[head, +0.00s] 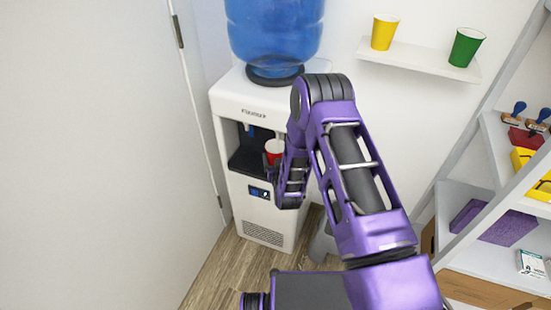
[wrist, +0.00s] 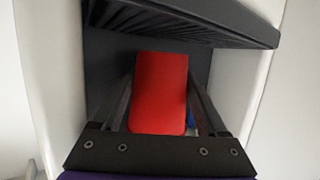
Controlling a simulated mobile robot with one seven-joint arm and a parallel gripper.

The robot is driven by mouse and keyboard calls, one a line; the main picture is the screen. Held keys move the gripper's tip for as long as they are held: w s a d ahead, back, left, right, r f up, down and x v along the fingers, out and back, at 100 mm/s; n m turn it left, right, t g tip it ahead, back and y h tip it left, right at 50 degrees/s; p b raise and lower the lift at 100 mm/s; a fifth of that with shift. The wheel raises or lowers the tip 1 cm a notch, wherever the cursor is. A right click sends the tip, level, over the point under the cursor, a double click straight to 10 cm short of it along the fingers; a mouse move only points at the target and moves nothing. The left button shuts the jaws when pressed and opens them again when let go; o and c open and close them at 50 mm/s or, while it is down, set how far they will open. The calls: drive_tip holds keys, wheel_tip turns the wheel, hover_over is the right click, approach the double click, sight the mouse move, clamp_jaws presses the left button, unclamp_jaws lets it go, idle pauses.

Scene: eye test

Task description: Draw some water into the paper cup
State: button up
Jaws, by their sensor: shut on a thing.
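A red paper cup (head: 273,149) is in the dispensing bay of a white water dispenser (head: 262,190), at the right part of the bay and partly hidden by my arm. In the wrist view the red cup (wrist: 160,93) fills the space between the two fingers of my gripper (wrist: 161,88), which is shut on it. A blue tap (head: 251,130) shows at the left of the bay. The tap above the cup is hidden, and I cannot see inside the cup. A blue water bottle (head: 274,30) sits on top of the dispenser.
A yellow cup (head: 384,31) and a green cup (head: 466,47) stand on a wall shelf (head: 420,60). A shelf rack (head: 465,195) with several items is at the right. A pale door or wall panel (head: 95,150) borders the left. Some wooden floor (head: 222,262) is bare.

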drive_tip(key=shift+s+d, duration=0.1)
drive_tip(key=shift+s, duration=0.65)
drive_tip(key=shift+s+a, duration=0.35)
drive_tip(key=shift+s, duration=0.4)
drive_tip(key=shift+s+a, duration=0.35)
drive_tip(key=shift+s, duration=0.4)
approach(271, 163)
drive_tip(key=a+f, duration=0.1)
drive_tip(key=s+a, duration=0.1)
drive_tip(key=a, duration=0.1)
drive_tip(key=s+a+f, duration=0.1)
drive_tip(key=shift+a+f, duration=0.3)
drive_tip(key=shift+a, duration=0.1)
drive_tip(key=shift+s, duration=0.15)
